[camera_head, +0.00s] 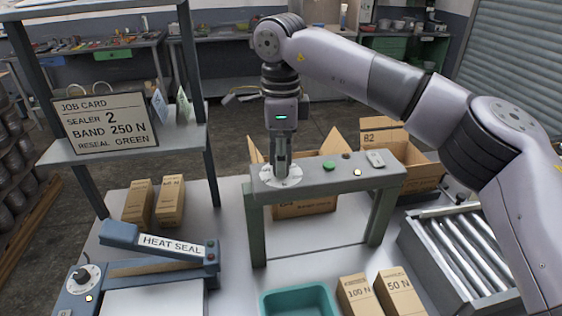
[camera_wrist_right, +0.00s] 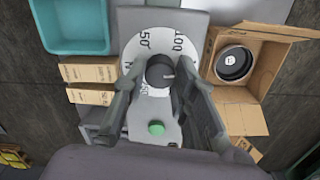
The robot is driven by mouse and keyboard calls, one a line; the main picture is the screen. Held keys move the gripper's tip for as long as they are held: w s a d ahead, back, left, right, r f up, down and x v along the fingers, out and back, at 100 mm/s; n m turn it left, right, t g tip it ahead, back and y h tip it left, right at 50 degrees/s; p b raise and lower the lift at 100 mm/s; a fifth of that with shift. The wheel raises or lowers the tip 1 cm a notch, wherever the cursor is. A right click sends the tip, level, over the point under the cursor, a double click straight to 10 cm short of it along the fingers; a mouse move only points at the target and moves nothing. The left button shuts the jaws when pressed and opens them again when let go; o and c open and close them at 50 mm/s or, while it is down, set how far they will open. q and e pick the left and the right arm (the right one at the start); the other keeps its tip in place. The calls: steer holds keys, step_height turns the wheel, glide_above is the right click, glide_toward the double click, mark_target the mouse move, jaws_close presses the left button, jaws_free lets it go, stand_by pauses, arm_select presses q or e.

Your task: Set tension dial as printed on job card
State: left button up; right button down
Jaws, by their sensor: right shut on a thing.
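The job card (camera_head: 104,122) stands on the shelf at left and reads SEALER 2, BAND 250 N, RESEAL GREEN. The tension dial has a white scale plate (camera_head: 268,181) on the left end of the green-grey arch (camera_head: 336,181). My right gripper (camera_head: 281,168) points down over it, shut on the black dial knob (camera_wrist_right: 159,70). In the right wrist view the fingers stand on both sides of the knob. A pale mark on the knob points right. Some scale numbers show, but fingers hide others, so the setting is unclear. My left gripper is out of view.
A green button (camera_head: 329,165) sits right of the dial on the arch. A heat sealer (camera_head: 150,250) with its own knob stands front left. A teal tray (camera_head: 298,301), labelled small boxes (camera_head: 398,293) and a roller conveyor (camera_head: 462,262) lie in front and right. Open cartons stand behind.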

steer(key=m+b, duration=0.1)
steer(key=m, duration=0.5)
steer(key=m+b, duration=0.2)
steer(key=m, duration=0.4)
steer(key=shift+m, duration=0.4)
steer(key=m+b, duration=0.2)
steer(key=m, duration=0.4)
steer(key=m+b, duration=0.2)
steer(key=m, duration=0.4)
steer(key=shift+r+m, duration=0.1)
steer(key=shift+m, duration=0.3)
steer(key=c, duration=1.3)
jaws_free()
